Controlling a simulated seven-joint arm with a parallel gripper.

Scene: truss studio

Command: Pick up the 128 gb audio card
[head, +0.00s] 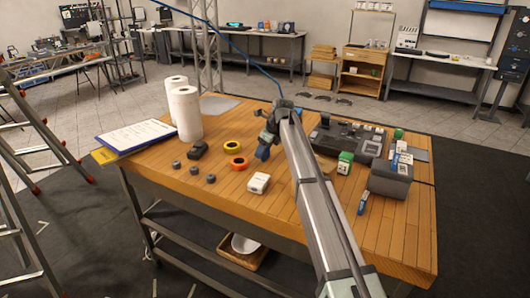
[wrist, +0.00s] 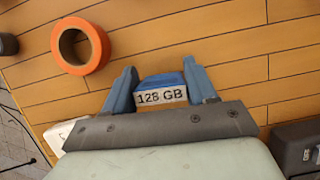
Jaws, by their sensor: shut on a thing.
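The 128 gb audio card (wrist: 161,96) is blue with a white label reading "128 GB". In the wrist view it sits between the two blue fingers of my gripper (wrist: 162,90), which is shut on it. In the head view my gripper (head: 263,152) is over the middle of the wooden table (head: 225,195). The card cannot be told apart from the blue fingers there. I cannot tell whether the card touches the table.
An orange tape roll (wrist: 80,46) lies left of my gripper, with a yellow roll (head: 232,147) behind it. A white box (head: 259,183) lies in front. A grey bin (head: 391,180) and a green-white box (head: 345,163) stand right. Paper rolls (head: 185,113) stand at the left.

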